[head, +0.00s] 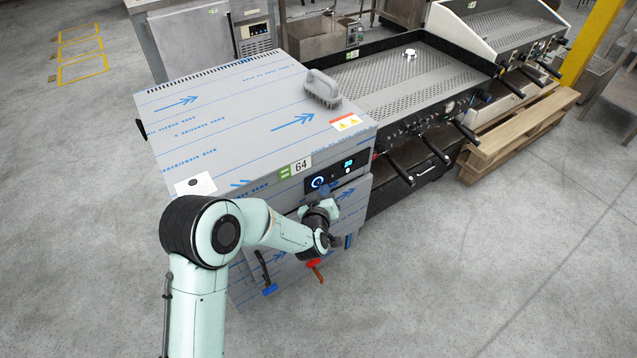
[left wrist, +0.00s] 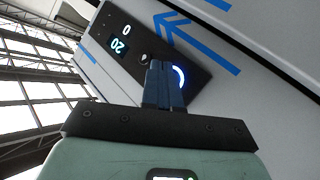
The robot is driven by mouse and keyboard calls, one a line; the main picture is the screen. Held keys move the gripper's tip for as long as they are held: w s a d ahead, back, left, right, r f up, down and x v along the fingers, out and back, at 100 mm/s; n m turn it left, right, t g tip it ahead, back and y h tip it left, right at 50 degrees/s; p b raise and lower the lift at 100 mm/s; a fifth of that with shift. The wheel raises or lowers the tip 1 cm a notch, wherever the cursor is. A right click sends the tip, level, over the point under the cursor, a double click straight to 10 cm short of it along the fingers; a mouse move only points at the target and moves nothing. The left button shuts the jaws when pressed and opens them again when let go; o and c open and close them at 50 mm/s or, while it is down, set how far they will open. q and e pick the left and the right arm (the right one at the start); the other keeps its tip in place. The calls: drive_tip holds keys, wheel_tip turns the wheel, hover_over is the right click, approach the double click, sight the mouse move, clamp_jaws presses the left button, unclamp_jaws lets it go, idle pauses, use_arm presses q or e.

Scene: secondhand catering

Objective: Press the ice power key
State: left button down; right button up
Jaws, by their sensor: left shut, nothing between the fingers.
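The steel cabinet (head: 240,110) wrapped in blue-printed film, tagged 64, has a black control panel (head: 333,176) at its upper front edge. The panel carries a blue-lit ring key (head: 317,182) and a lit display (head: 348,162). In the left wrist view the ring key (left wrist: 181,78) is partly hidden behind the fingertips, and the display (left wrist: 118,46) reads 20. A small round mark (left wrist: 144,58) lies between them. My left gripper (head: 326,190) is shut and empty, close in front of the panel; its fingers (left wrist: 164,82) overlap the ring's edge. I cannot tell if they touch.
A grey-handled brush (head: 322,88) sits on the cabinet top. A griddle (head: 410,75) with protruding black handles stands to the right, and a wooden pallet (head: 515,135) lies beyond. A red-handled valve (head: 315,267) sticks out below my wrist. The floor in front is clear.

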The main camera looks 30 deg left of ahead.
use_arm(q)
drive_tip(key=shift+w+a, duration=0.15)
drive_tip(key=shift+a, duration=0.25)
drive_tip(key=shift+a, duration=0.15)
drive_tip(key=shift+d, duration=0.2)
idle(0.3)
drive_tip(key=shift+d, duration=0.35)
drive_tip(key=shift+s+d, duration=0.1)
drive_tip(key=shift+s, duration=0.1)
drive_tip(key=d, duration=0.1)
drive_tip(key=s+d, duration=0.1)
drive_tip(key=d, duration=0.1)
drive_tip(key=s+d, duration=0.1)
drive_tip(key=d, duration=0.1)
drive_tip(key=shift+s+d, duration=0.15)
drive_tip(key=shift+d, duration=0.05)
idle(0.4)
